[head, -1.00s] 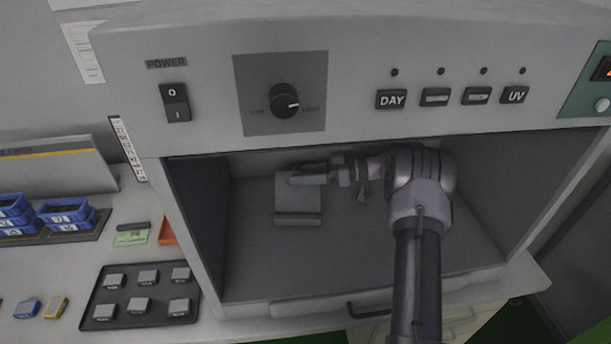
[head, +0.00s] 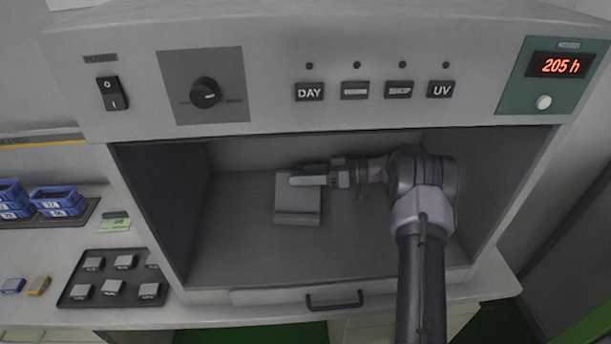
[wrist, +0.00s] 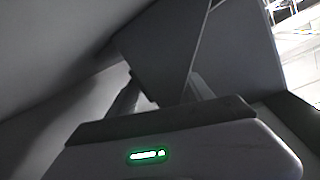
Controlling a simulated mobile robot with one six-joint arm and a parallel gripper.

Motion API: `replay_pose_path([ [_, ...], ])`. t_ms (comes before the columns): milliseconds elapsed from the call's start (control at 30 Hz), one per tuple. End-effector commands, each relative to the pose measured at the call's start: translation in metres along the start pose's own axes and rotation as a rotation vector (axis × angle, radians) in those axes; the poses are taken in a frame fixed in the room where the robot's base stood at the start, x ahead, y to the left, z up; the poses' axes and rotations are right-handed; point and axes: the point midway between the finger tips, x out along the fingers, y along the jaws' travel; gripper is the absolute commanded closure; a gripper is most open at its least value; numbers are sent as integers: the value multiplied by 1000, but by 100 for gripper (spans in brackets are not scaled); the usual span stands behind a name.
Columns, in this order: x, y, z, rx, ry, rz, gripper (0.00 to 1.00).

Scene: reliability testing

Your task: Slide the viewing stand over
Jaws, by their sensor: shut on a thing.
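The viewing stand (head: 298,205) is a small grey stand with a sloping plate and a ledge along its lower front. It is on the cabinet floor, left of the middle of the opening. My gripper (head: 296,181) reaches in from the right and is shut on the stand's upper part. In the wrist view the stand's grey plate (wrist: 170,40) rises between my two fingers. The contact at the fingertips is dark and partly hidden.
The grey viewing cabinet (head: 300,75) surrounds my arm, with side walls left and right and a control panel above. Its floor (head: 370,245) is clear right of the stand. A tray (head: 75,297) of small blocks and blue bins (head: 60,203) stand outside, left.

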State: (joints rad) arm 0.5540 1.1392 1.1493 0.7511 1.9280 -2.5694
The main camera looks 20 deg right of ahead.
Motion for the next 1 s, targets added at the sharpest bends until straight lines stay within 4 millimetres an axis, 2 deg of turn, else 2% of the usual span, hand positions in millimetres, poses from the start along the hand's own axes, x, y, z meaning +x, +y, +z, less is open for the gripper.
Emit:
replay_pose_path([
  [33, 1, 1, 7, 4, -11, 1, 98],
  [400, 2, 1, 7, 3, -11, 1, 98],
  [433, 2, 1, 7, 3, -11, 1, 38],
  [567, 2, 1, 5, 2, -9, 1, 15],
  [867, 1, 1, 2, 0, -4, 1, 15],
  [1000, -17, 1, 0, 0, -3, 4, 15],
])
